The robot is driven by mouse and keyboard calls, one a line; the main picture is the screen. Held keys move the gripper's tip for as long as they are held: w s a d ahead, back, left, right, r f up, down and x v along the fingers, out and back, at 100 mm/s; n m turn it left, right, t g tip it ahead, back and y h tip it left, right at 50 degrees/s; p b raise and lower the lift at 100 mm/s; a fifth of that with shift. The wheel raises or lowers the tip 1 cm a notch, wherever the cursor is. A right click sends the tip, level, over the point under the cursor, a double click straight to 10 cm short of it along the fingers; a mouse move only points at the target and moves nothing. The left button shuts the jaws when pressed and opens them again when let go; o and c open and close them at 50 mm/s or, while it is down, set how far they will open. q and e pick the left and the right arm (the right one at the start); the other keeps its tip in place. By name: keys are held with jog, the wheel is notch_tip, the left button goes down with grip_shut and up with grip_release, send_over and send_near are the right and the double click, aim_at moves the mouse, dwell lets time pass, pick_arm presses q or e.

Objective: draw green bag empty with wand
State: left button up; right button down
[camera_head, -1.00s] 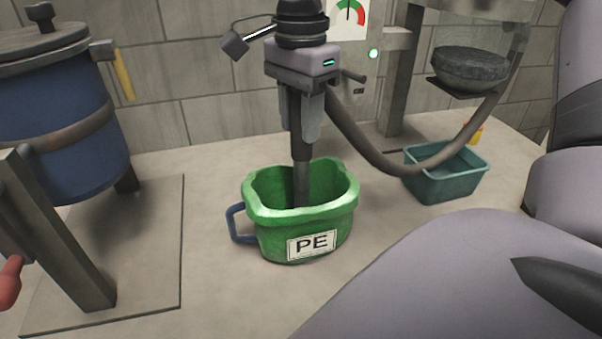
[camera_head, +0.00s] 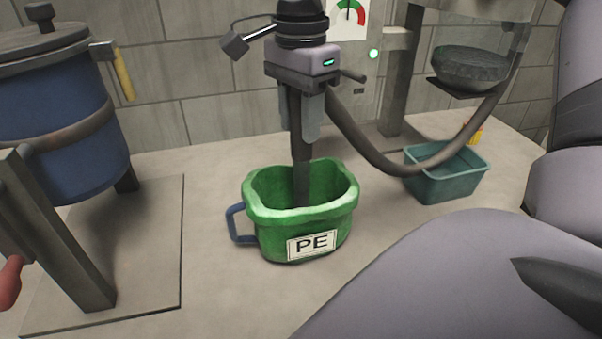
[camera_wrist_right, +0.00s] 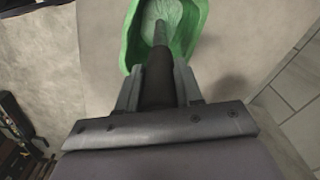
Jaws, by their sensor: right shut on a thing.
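The green bag (camera_head: 262,212) is an open-topped green container with a PE label and a blue handle on its left side. It stands upright on the table; it also shows in the right wrist view (camera_wrist_right: 131,40). The wand (camera_head: 302,182) is a dark tube with a hose running off to the right. My right gripper (camera_head: 304,128) is shut on the wand above the bag and holds it nearly upright, its lower end inside the bag. In the right wrist view a pale grey-green surface shows inside the bag around the wand. The wand's tip is hidden. My left gripper is not in view.
A blue drum (camera_head: 62,130) on a metal stand is at the left. A teal bin (camera_head: 447,182) stands at the right, behind the hose (camera_head: 385,165). A dark round bowl (camera_head: 470,67) hangs above it. A gauge (camera_head: 348,14) is on the back wall.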

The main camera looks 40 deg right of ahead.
notch_tip(320, 180, up, 11)
jog(key=p, duration=0.9)
notch_tip(320, 180, up, 7)
jog(key=shift+r, duration=0.15)
dwell(0.5)
dwell(0.5)
